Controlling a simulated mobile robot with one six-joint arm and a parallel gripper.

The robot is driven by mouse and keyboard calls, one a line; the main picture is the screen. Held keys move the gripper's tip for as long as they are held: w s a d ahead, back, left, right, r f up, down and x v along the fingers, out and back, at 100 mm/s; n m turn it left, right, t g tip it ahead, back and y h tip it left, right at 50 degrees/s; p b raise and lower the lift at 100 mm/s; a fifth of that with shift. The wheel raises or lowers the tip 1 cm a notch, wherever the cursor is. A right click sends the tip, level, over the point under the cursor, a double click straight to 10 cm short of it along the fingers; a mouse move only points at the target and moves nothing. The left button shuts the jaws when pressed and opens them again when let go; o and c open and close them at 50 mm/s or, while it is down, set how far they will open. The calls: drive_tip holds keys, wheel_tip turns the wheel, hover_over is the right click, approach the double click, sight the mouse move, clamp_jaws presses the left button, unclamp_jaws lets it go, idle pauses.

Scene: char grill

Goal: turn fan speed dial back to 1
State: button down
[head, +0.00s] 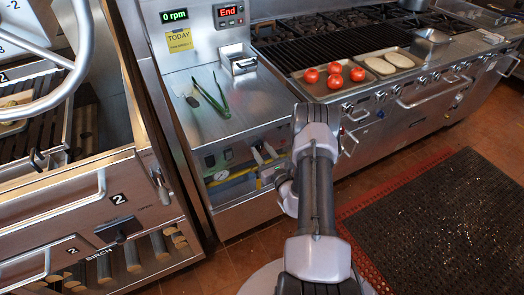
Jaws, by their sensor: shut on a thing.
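My gripper (264,156) is at the front panel (238,160) of the steel counter, low and right of the gauge. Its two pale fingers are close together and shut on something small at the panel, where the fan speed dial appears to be. The dial is hidden by the fingers and wrist, so its setting cannot be read.
A red display (228,11) reads End. Green tongs (218,98) lie on the counter above the panel. A gauge (220,175) sits left of my gripper. The grill (335,45), with a tray of tomatoes (334,68), is behind my arm. A smoker with drawers (105,205) stands left.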

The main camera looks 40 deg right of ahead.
idle(0.3)
drive_tip(key=c, duration=0.9)
unclamp_jaws()
drive_tip(key=shift+c, duration=0.2)
drive_tip(key=p+v, duration=0.4)
drive_tip(key=v, duration=1.3)
drive_tip(key=shift+s, duration=0.25)
